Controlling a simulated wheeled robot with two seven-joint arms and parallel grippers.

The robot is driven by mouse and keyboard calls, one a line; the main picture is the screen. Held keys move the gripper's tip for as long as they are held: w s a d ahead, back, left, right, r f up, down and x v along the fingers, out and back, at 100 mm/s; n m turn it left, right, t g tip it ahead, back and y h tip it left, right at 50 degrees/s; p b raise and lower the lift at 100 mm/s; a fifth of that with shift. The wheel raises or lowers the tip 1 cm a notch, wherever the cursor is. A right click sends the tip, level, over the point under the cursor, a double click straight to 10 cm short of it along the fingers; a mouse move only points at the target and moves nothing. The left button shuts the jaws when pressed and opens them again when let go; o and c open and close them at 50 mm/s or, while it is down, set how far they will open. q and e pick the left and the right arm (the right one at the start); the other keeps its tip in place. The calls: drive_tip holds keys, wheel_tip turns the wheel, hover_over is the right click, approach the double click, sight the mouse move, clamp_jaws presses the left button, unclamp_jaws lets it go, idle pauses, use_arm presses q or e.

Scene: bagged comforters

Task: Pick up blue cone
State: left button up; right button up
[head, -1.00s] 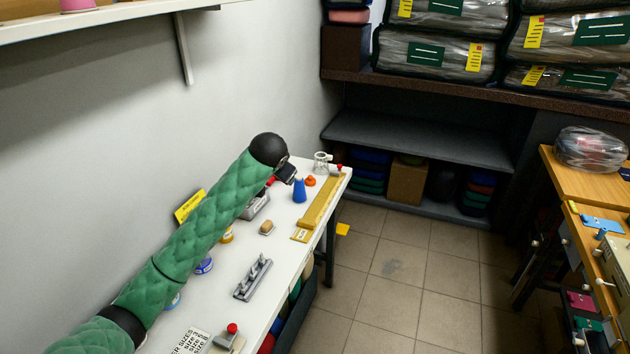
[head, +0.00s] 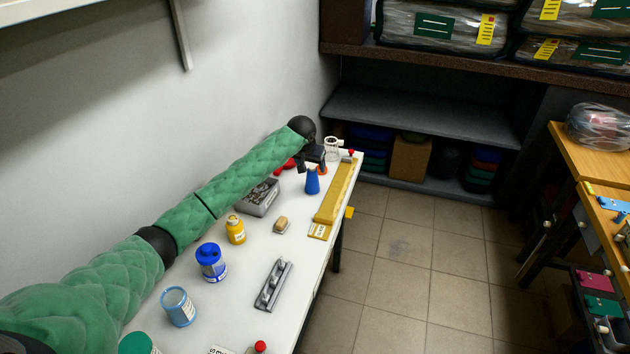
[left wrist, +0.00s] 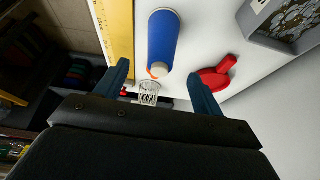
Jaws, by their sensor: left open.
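The blue cone (head: 312,182) stands upright on the white table near its far end. It also shows in the left wrist view (left wrist: 163,38), with its narrow, pale orange-tipped end toward my gripper. My left gripper (head: 311,164) is open and empty, just above and behind the cone in the head view. In the left wrist view my left gripper (left wrist: 158,71) has its fingers apart, with the cone's tip near the gap between them; contact cannot be told. My right gripper is not in view.
A yellow ruler-like strip (head: 338,192) lies right of the cone along the table edge. A red object (left wrist: 216,75) and a grey bin (head: 259,197) are on the other side. A white basket-like cup (left wrist: 149,93) is close by. Bottles (head: 236,230) stand nearer me.

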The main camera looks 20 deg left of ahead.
sight(311, 169)
use_arm(q)
drive_tip(key=shift+w+a+f+p, duration=0.1)
drive_tip(key=shift+w+f+p, duration=0.25)
drive_tip(key=shift+f, duration=0.3)
drive_tip(key=shift+w+f, duration=0.25)
drive_tip(key=shift+f, duration=0.35)
drive_tip(key=shift+f+p, duration=0.25)
drive_tip(key=shift+p, duration=0.3)
drive_tip(key=p+x, duration=0.2)
drive_tip(key=x, duration=0.1)
drive_tip(key=shift+f, duration=0.3)
drive_tip(key=shift+w+f, duration=0.25)
drive_tip(key=shift+f, duration=0.35)
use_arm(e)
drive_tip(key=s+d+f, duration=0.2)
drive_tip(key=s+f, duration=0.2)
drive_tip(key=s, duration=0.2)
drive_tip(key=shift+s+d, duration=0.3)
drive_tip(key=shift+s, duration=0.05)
use_arm(q)
drive_tip(key=shift+c, duration=0.2)
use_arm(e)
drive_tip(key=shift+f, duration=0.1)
use_arm(q)
drive_tip(key=c, duration=1.1)
